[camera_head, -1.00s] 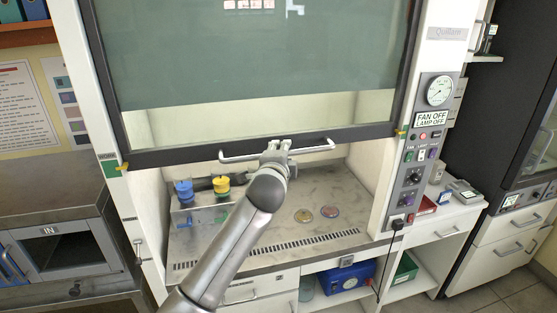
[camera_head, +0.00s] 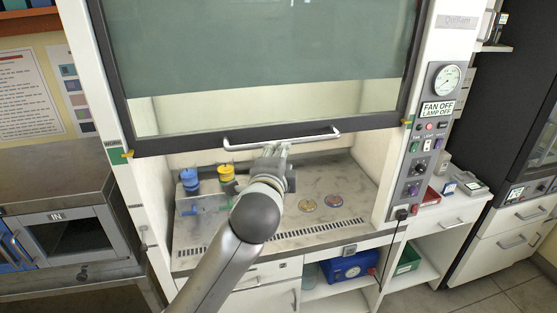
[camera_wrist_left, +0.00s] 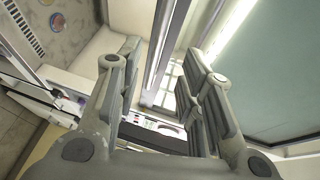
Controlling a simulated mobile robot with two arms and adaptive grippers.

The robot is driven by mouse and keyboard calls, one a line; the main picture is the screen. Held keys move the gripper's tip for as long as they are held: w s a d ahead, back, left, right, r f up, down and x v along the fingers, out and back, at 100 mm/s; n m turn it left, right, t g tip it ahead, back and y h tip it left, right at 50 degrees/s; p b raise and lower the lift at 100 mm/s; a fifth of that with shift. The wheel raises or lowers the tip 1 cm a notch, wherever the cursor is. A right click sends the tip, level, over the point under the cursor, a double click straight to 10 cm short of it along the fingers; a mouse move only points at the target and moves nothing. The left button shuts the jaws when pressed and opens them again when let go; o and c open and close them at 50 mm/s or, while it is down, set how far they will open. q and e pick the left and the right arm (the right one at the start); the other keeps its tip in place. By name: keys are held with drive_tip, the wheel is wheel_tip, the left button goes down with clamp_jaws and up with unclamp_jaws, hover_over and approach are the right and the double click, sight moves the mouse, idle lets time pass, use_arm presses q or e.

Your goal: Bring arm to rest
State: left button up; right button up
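My left gripper (camera_head: 277,151) is at the end of the arm in the head view, just below the long white handle (camera_head: 282,139) on the fume hood sash (camera_head: 250,50). In the left wrist view its fingers (camera_wrist_left: 158,65) are spread apart with nothing held between them. The dark lower frame of the sash (camera_wrist_left: 168,45) shows beyond the fingers there. The sash is partly raised over the hood opening. My right gripper is not in view.
A control panel (camera_head: 431,140) is on the right post, and a metal cabinet (camera_head: 60,215) is at left.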

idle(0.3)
